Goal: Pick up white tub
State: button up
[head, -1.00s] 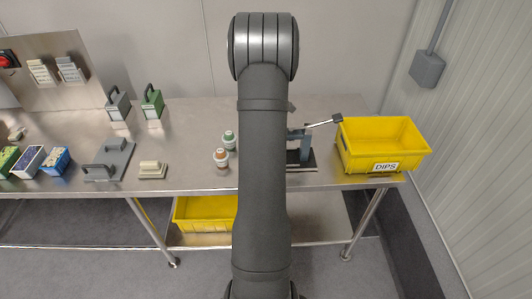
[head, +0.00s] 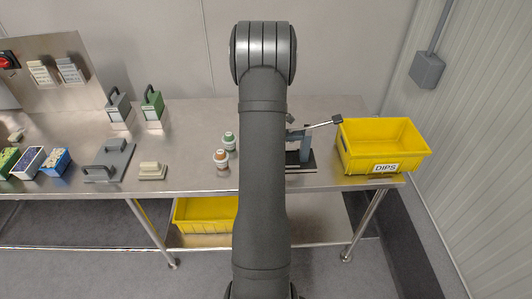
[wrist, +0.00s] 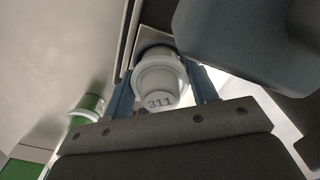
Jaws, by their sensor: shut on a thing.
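In the wrist view a white tub (wrist: 155,78) with a rounded rim and the number 311 on its face sits between the two blue fingers of my gripper (wrist: 163,86). The gripper is shut on it. Whether the tub touches any surface cannot be told. In the head view my arm hides both the gripper and this tub.
Two small tubs, one green-topped (head: 229,140) and one orange-topped (head: 221,158), stand on the steel table left of my arm. A lever press (head: 299,152) and a yellow DIPS bin (head: 384,150) stand to the right. A green-and-white tub (wrist: 86,108) shows in the wrist view.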

jog(key=shift+r, duration=0.15)
notch_tip(320, 180, up, 10)
jog(key=shift+f, duration=0.1)
dwell(0.3)
jog(key=shift+o, duration=0.9)
jog(key=c, duration=0.6)
